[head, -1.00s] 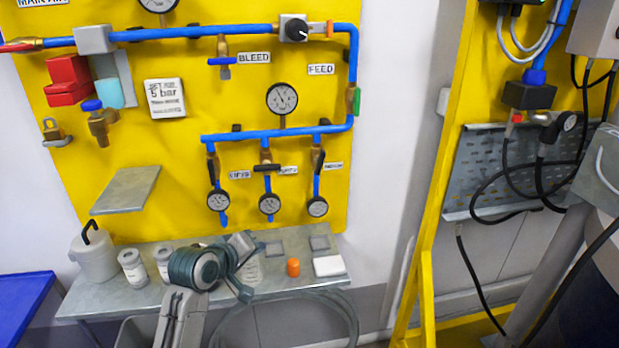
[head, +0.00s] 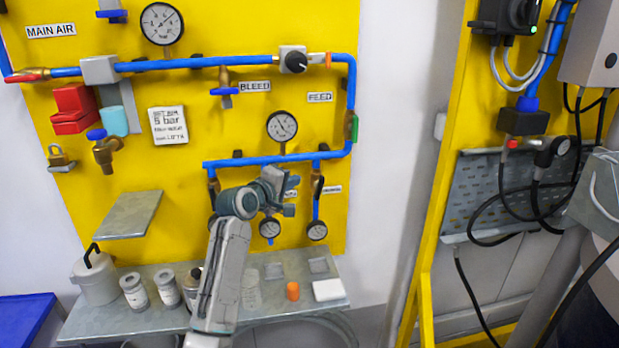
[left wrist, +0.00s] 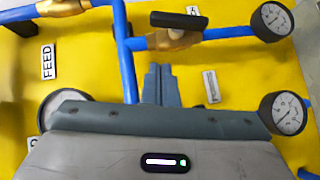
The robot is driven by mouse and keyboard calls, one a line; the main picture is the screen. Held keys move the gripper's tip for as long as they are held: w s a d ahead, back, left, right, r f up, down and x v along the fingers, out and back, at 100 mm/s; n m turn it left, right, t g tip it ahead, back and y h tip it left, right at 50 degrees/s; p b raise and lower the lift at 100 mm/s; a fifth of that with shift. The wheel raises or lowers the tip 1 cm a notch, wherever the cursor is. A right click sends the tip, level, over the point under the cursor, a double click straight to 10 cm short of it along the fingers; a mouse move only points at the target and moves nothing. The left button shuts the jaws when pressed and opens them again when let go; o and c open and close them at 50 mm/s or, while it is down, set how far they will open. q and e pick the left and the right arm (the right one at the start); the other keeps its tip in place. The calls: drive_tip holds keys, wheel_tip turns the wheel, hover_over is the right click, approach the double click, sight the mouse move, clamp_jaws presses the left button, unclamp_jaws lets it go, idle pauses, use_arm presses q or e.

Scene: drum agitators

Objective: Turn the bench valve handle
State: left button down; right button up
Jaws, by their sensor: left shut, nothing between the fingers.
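Three short drop lines with small valves hang from the lower blue pipe (head: 235,162); their labels are too small to read, so I cannot tell which is the bench valve. My left gripper (head: 280,193) is shut and empty in front of the middle line, hiding that valve. In the left wrist view its closed fingertips (left wrist: 160,85) are over the yellow panel, beside a brass valve (left wrist: 175,40), apart from its black handle (left wrist: 180,20). That handle lies along its line; it is the right valve (head: 317,184) of the head view. The left valve is mostly hidden by my arm.
Gauges (head: 317,230) end the drop lines, and a larger gauge (head: 282,126) sits above. A grey shelf (head: 130,214) juts out at left. The bench (head: 80,325) below holds jars, an orange cap (head: 293,291) and a white block (head: 328,290).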

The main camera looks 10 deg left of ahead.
sight(319, 188)
use_arm(q)
drive_tip(key=d, duration=0.1)
drive_tip(key=w+d+p, duration=0.1)
drive_tip(key=w+d, duration=0.1)
drive_tip(key=shift+f+p, duration=0.3)
drive_tip(key=shift+w+d+f, duration=0.2)
drive_tip(key=shift+d+f, duration=0.1)
drive_tip(key=shift+d, duration=0.3)
drive_tip(key=shift+w, duration=0.15)
